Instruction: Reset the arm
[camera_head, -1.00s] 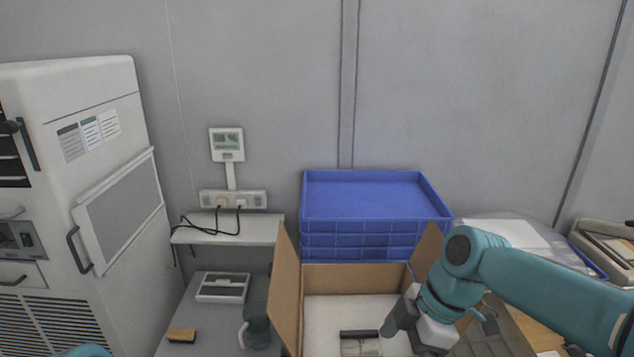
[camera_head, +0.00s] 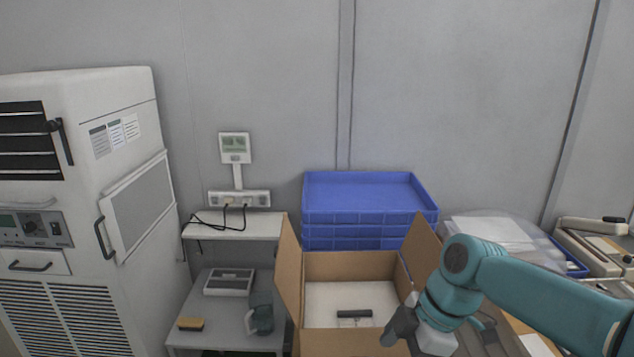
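My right arm (camera_head: 540,292) is teal and comes in from the right. Its gripper (camera_head: 392,337) points down and to the left, at the right front side of an open cardboard box (camera_head: 350,264). Its fingers overlap in this view, so I cannot tell whether they are open or shut. A small dark-handled object (camera_head: 354,314) lies inside the box on a white bottom, apart from the gripper. My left gripper is not in view.
Blue stacked crates (camera_head: 365,205) stand behind the box. A white cabinet machine (camera_head: 85,200) is at the left. A grey side table (camera_head: 215,318) holds a flat device, a yellow-brown block (camera_head: 190,323) and a grey-green item (camera_head: 261,314). A transparent-covered bin (camera_head: 500,235) is at the right.

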